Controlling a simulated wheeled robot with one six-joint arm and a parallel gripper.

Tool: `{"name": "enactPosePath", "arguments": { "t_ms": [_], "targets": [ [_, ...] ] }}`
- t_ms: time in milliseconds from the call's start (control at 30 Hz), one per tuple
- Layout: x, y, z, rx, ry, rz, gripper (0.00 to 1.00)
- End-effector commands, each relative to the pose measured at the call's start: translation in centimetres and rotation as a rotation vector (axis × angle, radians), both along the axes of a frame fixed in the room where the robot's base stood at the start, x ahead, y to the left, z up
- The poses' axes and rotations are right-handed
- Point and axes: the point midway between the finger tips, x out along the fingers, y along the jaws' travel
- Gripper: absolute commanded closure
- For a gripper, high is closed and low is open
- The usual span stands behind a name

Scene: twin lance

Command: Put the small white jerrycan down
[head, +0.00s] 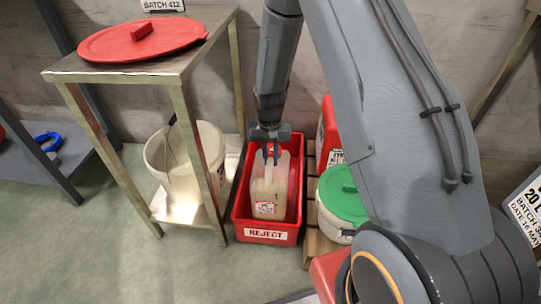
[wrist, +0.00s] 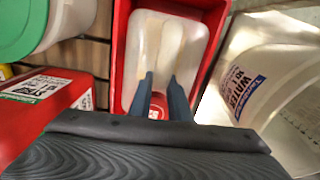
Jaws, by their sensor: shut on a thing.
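The small white jerrycan (head: 268,192) is inside the red bin labelled REJECT (head: 266,235), upright as far as I can tell. My gripper (head: 270,152) comes down from above and is shut on the top of the jerrycan. In the wrist view the jerrycan (wrist: 165,50) lies between the red walls of the bin (wrist: 119,60), with my gripper's fingers (wrist: 160,85) at its handle. Whether its base touches the bin floor is hidden.
A metal table (head: 150,66) with a red lid (head: 142,40) stands left of the bin, a white bucket (head: 208,150) on its lower shelf. Right of the bin, a white bucket with a green lid (head: 343,192) and a red jerrycan (head: 328,135) stand on a wooden pallet (head: 318,245).

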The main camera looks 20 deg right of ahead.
Motion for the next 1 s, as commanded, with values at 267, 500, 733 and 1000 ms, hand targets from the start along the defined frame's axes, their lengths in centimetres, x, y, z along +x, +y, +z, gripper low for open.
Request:
{"name": "enactPosePath", "arguments": {
  "t_ms": [267, 500, 733, 1000],
  "targets": [
    [0.1, 0.0, -2.2, 0.000, -0.002, 0.000, 1.00],
    [0.2, 0.0, -4.3, 0.000, -0.003, 0.000, 1.00],
    [0.2, 0.0, -4.2, 0.000, -0.003, 0.000, 1.00],
    [0.0, 0.0, -4.5, 0.000, -0.001, 0.000, 0.64]
  ]
}}
